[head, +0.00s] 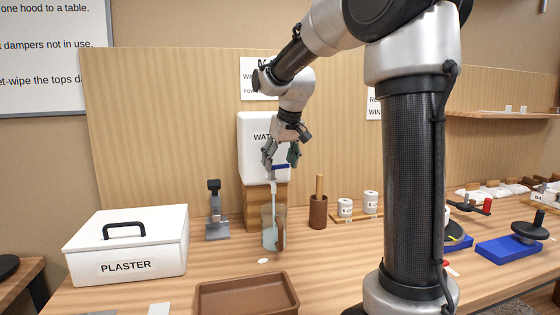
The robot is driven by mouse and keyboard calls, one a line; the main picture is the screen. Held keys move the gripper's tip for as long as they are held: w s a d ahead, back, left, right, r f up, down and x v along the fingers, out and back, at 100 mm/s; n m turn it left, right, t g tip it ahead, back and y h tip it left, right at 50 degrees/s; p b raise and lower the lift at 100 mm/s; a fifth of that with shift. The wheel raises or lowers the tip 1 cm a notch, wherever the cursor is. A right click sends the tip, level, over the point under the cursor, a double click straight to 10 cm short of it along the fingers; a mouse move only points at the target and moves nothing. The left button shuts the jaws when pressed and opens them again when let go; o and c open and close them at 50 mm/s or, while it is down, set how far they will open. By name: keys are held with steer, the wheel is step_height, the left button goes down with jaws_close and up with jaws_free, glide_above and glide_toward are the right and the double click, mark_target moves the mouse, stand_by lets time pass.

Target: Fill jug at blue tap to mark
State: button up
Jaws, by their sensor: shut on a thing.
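A white water container (255,135), its label partly hidden, stands on a wooden stand at the back of the bench. Its blue tap (283,167) sits low on the front. My gripper (279,158) is at the tap from above, its fingers shut on the blue handle. A pale stream runs down from the spout into the clear jug (268,232). The jug stands upright on the bench under the tap, its brown handle to the right. Pale blue water shows inside; the mark and exact level are too small to make out.
A white PLASTER box (127,245) and a grey stand (216,212) are left of the jug. A brown tray (247,297) lies in front. A brown pot (318,212) and two white jars stand right. My arm hides part of the right bench.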

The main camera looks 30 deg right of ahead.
steer(key=shift+s+a+m+h, duration=0.2)
steer(key=shift+m+h, duration=0.3)
steer(key=shift+m, duration=0.7)
steer(key=o, duration=1)
steer(key=v, duration=1.2)
